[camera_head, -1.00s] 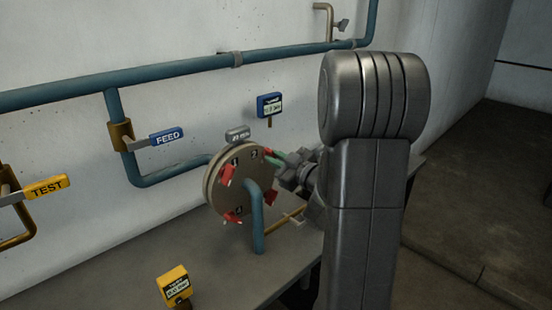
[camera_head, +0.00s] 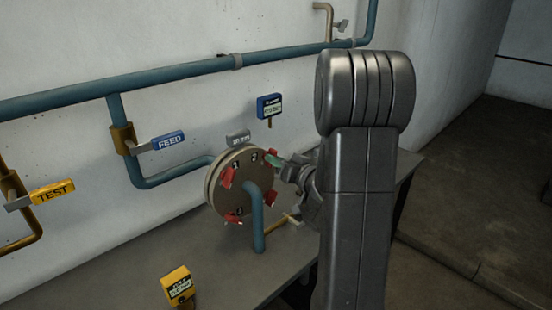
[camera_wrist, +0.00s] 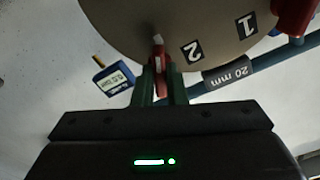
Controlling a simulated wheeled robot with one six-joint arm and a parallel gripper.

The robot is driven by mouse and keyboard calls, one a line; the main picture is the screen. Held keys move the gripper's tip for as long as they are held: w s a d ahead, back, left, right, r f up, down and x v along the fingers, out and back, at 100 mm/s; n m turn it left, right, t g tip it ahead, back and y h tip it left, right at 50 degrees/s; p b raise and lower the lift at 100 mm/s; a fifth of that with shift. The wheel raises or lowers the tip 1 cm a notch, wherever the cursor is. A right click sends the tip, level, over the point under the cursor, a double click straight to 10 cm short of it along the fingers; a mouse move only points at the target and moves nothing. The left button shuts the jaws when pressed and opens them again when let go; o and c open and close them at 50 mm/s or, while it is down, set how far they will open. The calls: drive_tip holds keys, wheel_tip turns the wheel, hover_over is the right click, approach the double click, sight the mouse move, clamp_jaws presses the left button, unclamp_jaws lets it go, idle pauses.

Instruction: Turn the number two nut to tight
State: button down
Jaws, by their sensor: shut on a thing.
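The round grey-brown flange cover (camera_head: 222,198) faces me, with red nuts around its rim beside number labels. The number two nut (camera_head: 272,158) is the red one at its upper right; in the wrist view it (camera_wrist: 161,84) is beside the label 2 (camera_wrist: 193,52). My gripper (camera_head: 281,162) reaches it from the right. In the wrist view, the green fingers of my gripper (camera_wrist: 161,77) are shut on the red nut, one on each side. The number one nut (camera_head: 227,178) is at the upper left and shows in the wrist view's top right corner (camera_wrist: 294,14).
A blue pipe (camera_head: 257,225) stands before the cover. A blue gauge (camera_head: 269,106) is behind it and a yellow one (camera_head: 177,285) is in front on the bench (camera_head: 120,287). FEED (camera_head: 168,140) and TEST (camera_head: 52,192) handles are at the left.

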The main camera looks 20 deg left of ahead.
drive_tip(key=shift+m, duration=0.7)
drive_tip(key=c, duration=1.5)
unclamp_jaws()
drive_tip(key=shift+o, duration=0.2)
drive_tip(key=b+v, duration=0.2)
drive_tip(key=v, duration=1.2)
drive_tip(key=shift+a+f, duration=0.1)
drive_tip(key=p+x, duration=0.2)
drive_tip(key=x, duration=1.2)
